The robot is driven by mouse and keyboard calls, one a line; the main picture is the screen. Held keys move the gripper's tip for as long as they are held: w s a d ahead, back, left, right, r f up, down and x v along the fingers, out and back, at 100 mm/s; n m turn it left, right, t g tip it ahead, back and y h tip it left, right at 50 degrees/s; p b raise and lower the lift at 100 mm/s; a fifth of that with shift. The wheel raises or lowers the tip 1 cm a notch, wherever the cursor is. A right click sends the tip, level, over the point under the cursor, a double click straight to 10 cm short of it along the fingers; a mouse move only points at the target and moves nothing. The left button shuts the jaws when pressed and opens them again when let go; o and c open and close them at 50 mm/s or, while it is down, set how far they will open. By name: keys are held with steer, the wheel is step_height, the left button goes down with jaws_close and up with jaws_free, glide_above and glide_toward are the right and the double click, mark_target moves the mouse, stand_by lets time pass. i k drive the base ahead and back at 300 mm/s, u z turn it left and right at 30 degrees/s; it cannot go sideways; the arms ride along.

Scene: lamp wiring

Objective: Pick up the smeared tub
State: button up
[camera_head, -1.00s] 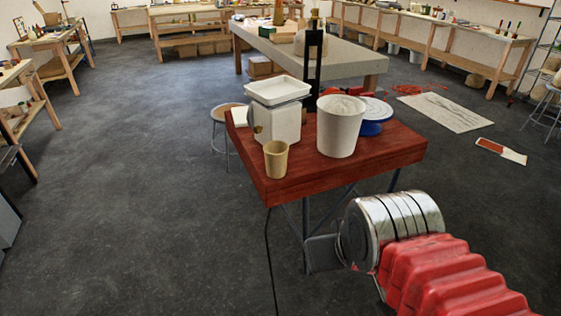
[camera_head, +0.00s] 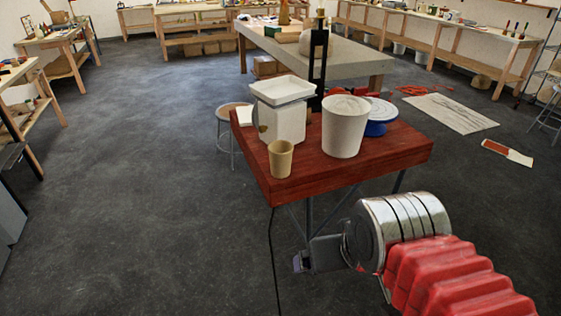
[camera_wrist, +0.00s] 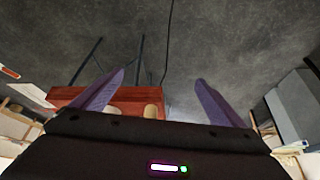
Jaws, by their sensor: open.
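A white tub (camera_head: 344,128) stands upright on a red wooden table (camera_head: 405,158), with pale grey-white matter at its top; smears on its side are too small to tell. A tan cup (camera_head: 281,160) stands to its left, near the table's front corner. My gripper (camera_head: 300,263) is low in front of the table, apart from the tub. In the wrist view its two purple fingers (camera_wrist: 160,76) are spread with nothing between them. The tan cup (camera_wrist: 151,110) and the red table show upside down beyond them; I cannot make out the tub there.
A white scale-like box with a tray (camera_head: 283,105) and a blue-and-white turntable (camera_head: 380,115) flank the tub. A dark upright post (camera_head: 319,65) stands behind. A stool (camera_head: 233,108) is at the table's left. The dark floor (camera_head: 130,190) at left is clear.

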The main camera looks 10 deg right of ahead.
mark_target(279, 151)
steer(key=u, duration=1)
steer(key=i, duration=1.5)
steer(key=z, duration=0.65)
